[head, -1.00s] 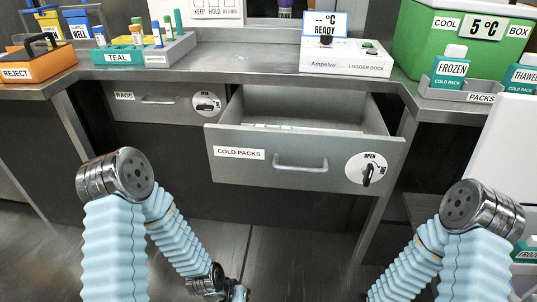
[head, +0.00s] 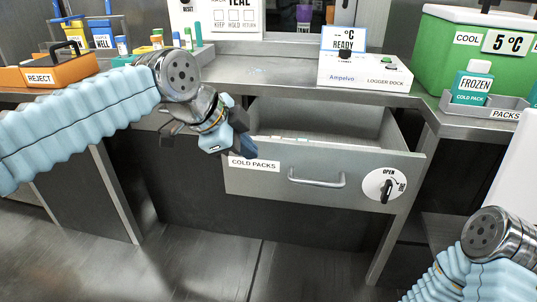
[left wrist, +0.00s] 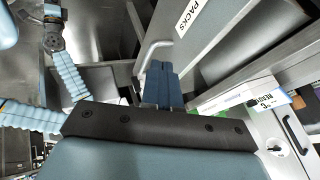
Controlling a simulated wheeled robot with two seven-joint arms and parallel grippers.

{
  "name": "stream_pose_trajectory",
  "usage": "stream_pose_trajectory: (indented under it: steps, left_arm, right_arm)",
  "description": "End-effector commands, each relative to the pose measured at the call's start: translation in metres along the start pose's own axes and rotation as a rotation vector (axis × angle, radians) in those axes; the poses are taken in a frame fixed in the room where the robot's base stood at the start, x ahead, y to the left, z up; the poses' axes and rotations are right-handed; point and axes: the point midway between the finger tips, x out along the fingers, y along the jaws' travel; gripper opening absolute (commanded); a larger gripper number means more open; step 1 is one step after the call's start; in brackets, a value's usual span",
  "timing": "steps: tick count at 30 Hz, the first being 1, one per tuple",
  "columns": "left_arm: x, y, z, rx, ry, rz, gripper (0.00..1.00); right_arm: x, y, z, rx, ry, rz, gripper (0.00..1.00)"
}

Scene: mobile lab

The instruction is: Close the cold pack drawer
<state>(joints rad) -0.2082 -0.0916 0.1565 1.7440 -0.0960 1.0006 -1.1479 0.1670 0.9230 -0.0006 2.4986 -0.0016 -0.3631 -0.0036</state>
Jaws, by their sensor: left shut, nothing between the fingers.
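The cold pack drawer (head: 325,180) stands pulled out below the counter, with its grey front, bar handle (head: 317,181) and COLD PACKS label. Pale items show low inside, behind the front. Its round dial (head: 385,186) is at the right, with OPEN printed at its top. My left gripper (head: 246,150) is shut and empty at the drawer front's upper left corner, partly covering it. In the left wrist view its closed fingers (left wrist: 165,82) are beside the handle (left wrist: 150,52); I cannot tell whether they touch the drawer. Part of my right arm shows, but its fingers are not clear.
The counter (head: 270,72) overhangs the drawer. It carries a logger dock (head: 365,74), a green cool box (head: 465,55), a FROZEN pack (head: 471,84) in a grey tray and an orange REJECT carrier (head: 45,75). The floor before the drawer is clear.

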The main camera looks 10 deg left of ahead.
Motion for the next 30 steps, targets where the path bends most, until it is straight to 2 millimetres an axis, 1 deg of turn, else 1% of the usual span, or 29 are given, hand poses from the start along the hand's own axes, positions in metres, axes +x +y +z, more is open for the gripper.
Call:
stream_pose_trajectory:
  steps: [2,5,15,17,18,22,25,30]
  left_arm:
    - [0.004,0.001,0.000,0.006,-0.001,0.002,0.00]
    - [0.018,0.001,0.000,0.005,-0.001,0.004,0.00]
    - [0.091,0.002,0.001,0.003,-0.002,0.006,0.00]
    - [0.103,0.002,0.001,0.003,-0.002,0.005,0.00]
    - [0.103,-0.008,0.000,0.001,-0.001,0.002,0.00]
    - [0.111,-0.024,0.000,0.000,-0.001,0.002,0.00]
    - [0.115,-0.031,0.000,0.001,-0.001,0.002,0.00]
    - [0.117,-0.035,0.000,0.001,0.000,0.001,0.00]
  right_arm:
    - [0.001,0.001,0.000,0.000,0.000,0.000,0.76]
    - [0.003,0.002,0.000,0.001,0.001,0.001,0.76]
    - [0.008,0.006,-0.001,0.004,0.004,0.004,0.76]
    - [0.009,0.006,-0.001,0.004,0.004,0.004,0.76]
    - [0.005,0.005,-0.001,0.003,0.004,0.004,0.76]
    - [0.003,0.003,-0.001,0.002,0.003,0.002,0.76]
    - [0.003,0.002,-0.001,0.002,0.002,0.002,0.76]
    - [0.003,0.002,-0.001,0.001,0.001,0.001,0.76]
